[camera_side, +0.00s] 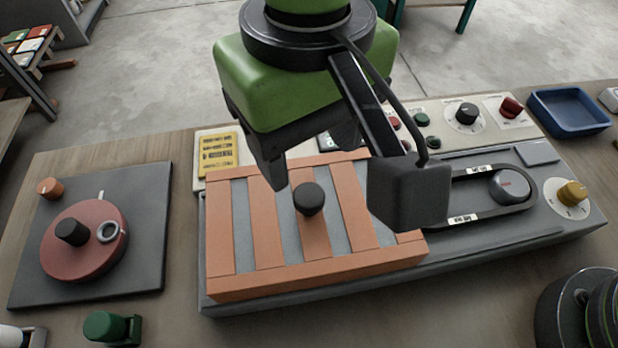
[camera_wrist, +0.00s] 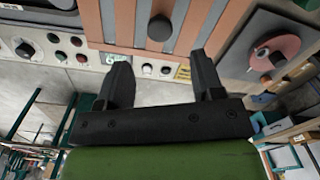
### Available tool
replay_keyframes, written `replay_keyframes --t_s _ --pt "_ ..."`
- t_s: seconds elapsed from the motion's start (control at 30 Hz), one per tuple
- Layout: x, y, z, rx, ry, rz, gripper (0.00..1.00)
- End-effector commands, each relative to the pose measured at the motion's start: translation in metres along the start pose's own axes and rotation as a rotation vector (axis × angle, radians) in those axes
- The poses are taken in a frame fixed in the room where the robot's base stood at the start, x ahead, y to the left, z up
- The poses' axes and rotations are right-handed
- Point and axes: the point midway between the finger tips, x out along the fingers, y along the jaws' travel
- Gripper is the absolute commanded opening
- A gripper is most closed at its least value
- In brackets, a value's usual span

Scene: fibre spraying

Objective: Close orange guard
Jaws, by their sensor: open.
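The orange guard (camera_side: 264,226) is a slatted orange frame with grey gaps between its slats. It lies flat over the left part of a long grey machine base (camera_side: 480,238). A black round knob (camera_side: 309,198) stands up from its middle slat. In the wrist view the guard (camera_wrist: 207,22) shows beyond my fingers, with the knob (camera_wrist: 160,28) between the two finger lines. My gripper (camera_side: 312,168) is open and empty above the guard's far side. In the wrist view my gripper (camera_wrist: 160,57) has its fingers wide apart. Part of the guard's right side is hidden behind my wrist.
A dark slot track with a round grey slider (camera_side: 510,186) lies right of the guard. A panel with knobs and buttons (camera_side: 466,113) runs behind. A red disc (camera_side: 84,241) on a dark plate stands left. A blue tray (camera_side: 568,112) sits back right.

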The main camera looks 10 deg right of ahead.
Motion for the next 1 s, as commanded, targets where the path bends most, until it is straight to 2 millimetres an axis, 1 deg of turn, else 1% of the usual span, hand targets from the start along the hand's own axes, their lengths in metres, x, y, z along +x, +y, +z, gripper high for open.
replay_keyframes --t_s 0.03,0.2,0.3,0.4,0.53,0.77,0.8,0.97,1.0 --pt "0.010 0.001 0.001 0.001 -0.005 0.003 0.61" --pt "0.043 0.001 0.000 0.000 -0.004 0.003 0.61" --pt "0.058 0.001 0.000 0.002 -0.003 0.001 0.61" --pt "0.069 0.001 0.000 0.001 -0.002 0.001 0.61" --pt "0.075 0.001 0.000 0.003 -0.001 -0.001 0.61" --pt "0.076 0.001 0.000 0.002 0.000 -0.002 0.61" --pt "0.076 0.001 0.000 0.002 0.000 -0.002 0.59" --pt "0.076 0.001 0.000 0.002 0.000 -0.002 0.22" --pt "0.076 0.001 0.000 0.002 0.000 -0.002 0.13"
